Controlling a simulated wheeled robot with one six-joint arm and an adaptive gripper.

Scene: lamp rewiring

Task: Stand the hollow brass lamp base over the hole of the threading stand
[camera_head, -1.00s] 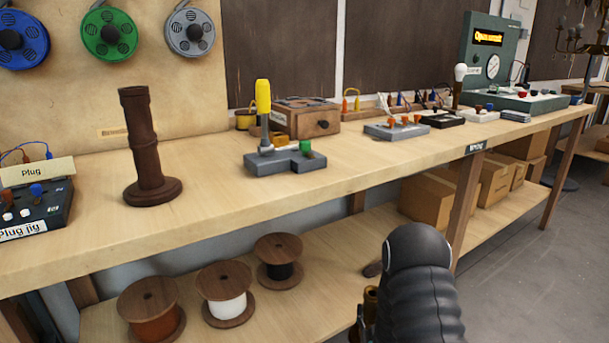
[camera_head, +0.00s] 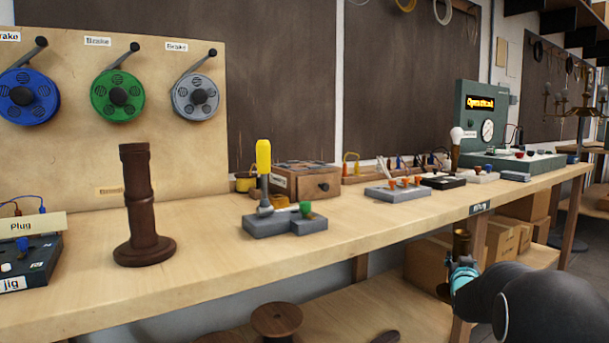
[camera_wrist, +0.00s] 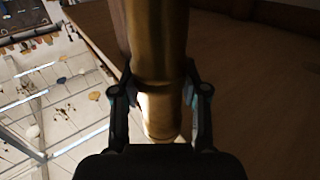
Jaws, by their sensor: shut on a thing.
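My gripper (camera_head: 463,268) is shut on the hollow brass lamp base (camera_head: 461,243), in front of the bench's front edge at the right of the head view. The base looks roughly upright there, with its top end showing above the fingers. In the wrist view the brass tube (camera_wrist: 158,40) runs between the two fingers of my gripper (camera_wrist: 158,93). No hole of a threading stand can be made out, and I cannot tell which bench item is that stand.
A dark brown turned column (camera_head: 140,205) stands on the wooden bench (camera_head: 350,238). A grey block (camera_head: 270,224) holds a yellow-handled tool (camera_head: 263,157). A plug jig (camera_head: 32,258) is at the left. Bare bench top lies along the front edge.

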